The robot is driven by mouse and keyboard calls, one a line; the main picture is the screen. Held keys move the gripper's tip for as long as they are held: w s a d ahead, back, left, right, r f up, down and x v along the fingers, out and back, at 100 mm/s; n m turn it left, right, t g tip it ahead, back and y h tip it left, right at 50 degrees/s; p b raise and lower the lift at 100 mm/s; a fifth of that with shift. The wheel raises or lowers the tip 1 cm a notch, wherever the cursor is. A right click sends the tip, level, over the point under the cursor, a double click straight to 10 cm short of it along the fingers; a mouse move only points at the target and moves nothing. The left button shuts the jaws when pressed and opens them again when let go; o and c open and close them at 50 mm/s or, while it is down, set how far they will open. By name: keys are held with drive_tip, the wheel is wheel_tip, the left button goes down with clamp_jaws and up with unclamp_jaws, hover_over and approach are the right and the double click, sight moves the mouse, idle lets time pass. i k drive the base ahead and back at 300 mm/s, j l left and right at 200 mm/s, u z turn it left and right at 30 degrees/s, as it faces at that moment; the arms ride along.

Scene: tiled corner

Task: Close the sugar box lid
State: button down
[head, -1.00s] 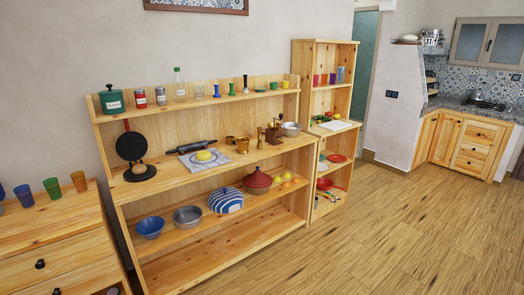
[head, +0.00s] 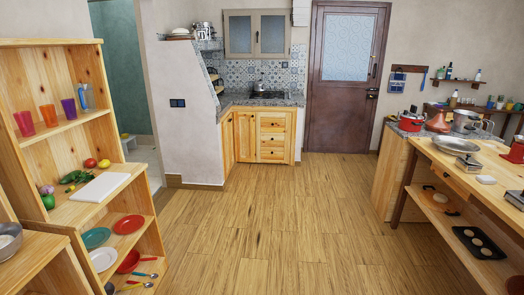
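I cannot make out a sugar box or its lid in the head view. My gripper is not in view. The small containers on the far right wall shelf and counter are too small to tell apart.
A wooden shelf unit (head: 60,130) with cups, a white cutting board (head: 100,186), vegetables and plates stands at the left. A stove counter (head: 262,98) and closed brown door (head: 345,80) are behind. The wooden floor (head: 290,225) between is clear.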

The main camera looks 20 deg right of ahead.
sight(467, 158)
drive_tip(key=i+l+z, duration=0.2)
drive_tip(key=i+z, duration=0.2)
drive_tip(key=i, duration=0.2)
drive_tip(key=i+z, duration=0.35)
drive_tip(key=i, duration=0.3)
drive_tip(key=i+j+z, duration=0.15)
drive_tip(key=i+z, duration=0.25)
drive_tip(key=i, duration=0.25)
drive_tip(key=i+l+z, duration=0.25)
drive_tip(key=i+z, duration=0.2)
drive_tip(key=i, duration=0.3)
drive_tip(key=i+z, duration=0.4)
drive_tip(key=i, duration=0.3)
